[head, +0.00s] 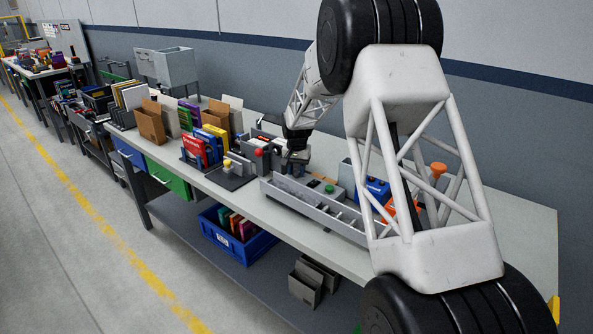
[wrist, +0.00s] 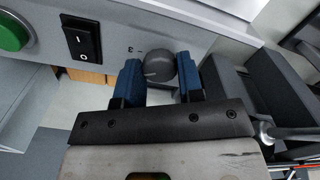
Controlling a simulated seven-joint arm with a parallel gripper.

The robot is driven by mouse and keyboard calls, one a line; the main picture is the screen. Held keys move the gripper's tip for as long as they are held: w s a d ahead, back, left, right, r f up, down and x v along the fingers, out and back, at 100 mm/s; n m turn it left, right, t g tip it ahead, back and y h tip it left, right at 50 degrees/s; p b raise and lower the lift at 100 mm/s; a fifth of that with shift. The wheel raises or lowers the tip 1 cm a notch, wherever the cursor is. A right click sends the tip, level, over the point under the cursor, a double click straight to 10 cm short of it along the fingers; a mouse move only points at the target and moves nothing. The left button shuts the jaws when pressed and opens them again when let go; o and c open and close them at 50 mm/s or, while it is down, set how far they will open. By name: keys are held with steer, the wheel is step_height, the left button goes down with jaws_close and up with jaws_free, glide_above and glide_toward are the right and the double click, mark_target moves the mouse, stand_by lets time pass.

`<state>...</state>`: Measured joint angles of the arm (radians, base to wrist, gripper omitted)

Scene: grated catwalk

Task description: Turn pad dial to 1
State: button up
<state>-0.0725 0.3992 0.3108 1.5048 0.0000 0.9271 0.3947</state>
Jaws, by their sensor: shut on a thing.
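The pad dial (wrist: 160,68) is a round dark grey knob on a light grey panel (wrist: 195,42) in the wrist view. A thin light mark shows on its face. A small printed figure, apparently a 3, sits on the panel left of it; I cannot make out a 1. My gripper (wrist: 171,80) has blue-padded fingers on both sides of the dial and is shut on it. In the head view my gripper (head: 294,162) is low at the grey panel unit on the bench, and the dial is hidden there.
A black rocker switch (wrist: 82,40) and a green button (wrist: 14,34) lie left of the dial. In the head view a long grey tray (head: 285,196) lies in front of the panel. Red and yellow boxes (head: 203,147) stand to the left. A blue item (head: 377,186) stands to the right.

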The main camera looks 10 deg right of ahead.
mark_target(296, 171)
steer(key=n, duration=1.2)
steer(key=shift+n, duration=0.3)
stand_by(0.3)
steer(key=o, duration=0.9)
steer(key=shift+r, duration=0.15)
steer(key=shift+r, duration=3.75)
